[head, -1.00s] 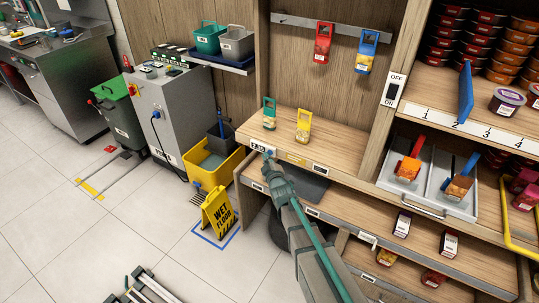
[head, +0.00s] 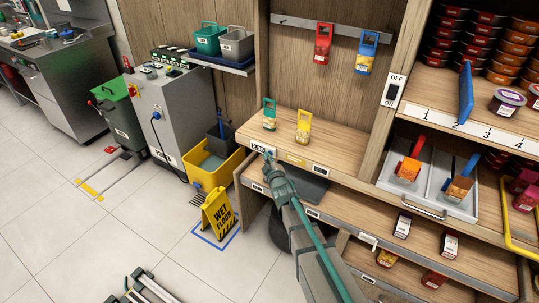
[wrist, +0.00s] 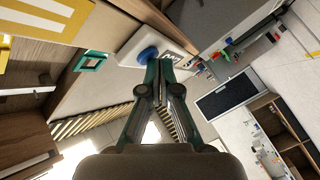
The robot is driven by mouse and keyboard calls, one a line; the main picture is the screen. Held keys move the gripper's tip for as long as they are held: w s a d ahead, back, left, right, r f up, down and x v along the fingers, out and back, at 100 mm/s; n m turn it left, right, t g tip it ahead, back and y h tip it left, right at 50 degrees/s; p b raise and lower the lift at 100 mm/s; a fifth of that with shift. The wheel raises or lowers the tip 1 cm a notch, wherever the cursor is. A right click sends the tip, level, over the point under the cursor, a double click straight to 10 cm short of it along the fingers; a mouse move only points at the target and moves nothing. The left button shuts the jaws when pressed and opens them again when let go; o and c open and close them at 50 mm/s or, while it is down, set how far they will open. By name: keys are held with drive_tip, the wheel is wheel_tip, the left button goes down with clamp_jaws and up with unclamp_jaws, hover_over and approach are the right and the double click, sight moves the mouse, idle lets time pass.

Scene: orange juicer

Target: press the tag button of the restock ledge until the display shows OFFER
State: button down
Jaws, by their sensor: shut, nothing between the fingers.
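The restock ledge (head: 340,151) is a wooden shelf with a teal pack (head: 269,115) and a yellow pack (head: 303,126) on it. A white tag display (head: 257,148) sits at the left of its front edge. It shows small price-like digits, too small to read surely, and not a word like OFFER. In the wrist view a round blue button (wrist: 148,54) stands on the white tag housing (wrist: 128,52). My gripper (head: 268,158) is shut and empty, its tips close beside the button in the wrist view (wrist: 160,64). I cannot tell whether they touch.
A yellow label (head: 295,159) and another dark display (head: 320,168) sit further right on the same edge. Red (head: 323,42) and blue (head: 366,50) packs hang above. A yellow mop bucket (head: 214,167) and wet floor sign (head: 218,210) stand to the left.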

drive_tip(key=shift+w+d, duration=0.1)
drive_tip(key=shift+w, duration=0.05)
drive_tip(key=shift+s+f+b, duration=0.1)
drive_tip(key=shift+s+b, duration=0.15)
drive_tip(key=shift+b, duration=0.3)
drive_tip(key=shift+s+a+b, duration=0.4)
drive_tip(key=shift+s+b, duration=0.1)
drive_tip(key=shift+b, duration=0.4)
drive_tip(key=s+b, duration=0.1)
drive_tip(key=s+a+b, duration=0.1)
drive_tip(key=s+b, duration=0.1)
drive_tip(key=s+a+b, duration=0.1)
drive_tip(key=shift+s+a, duration=0.2)
drive_tip(key=shift+a, duration=0.05)
idle(0.8)
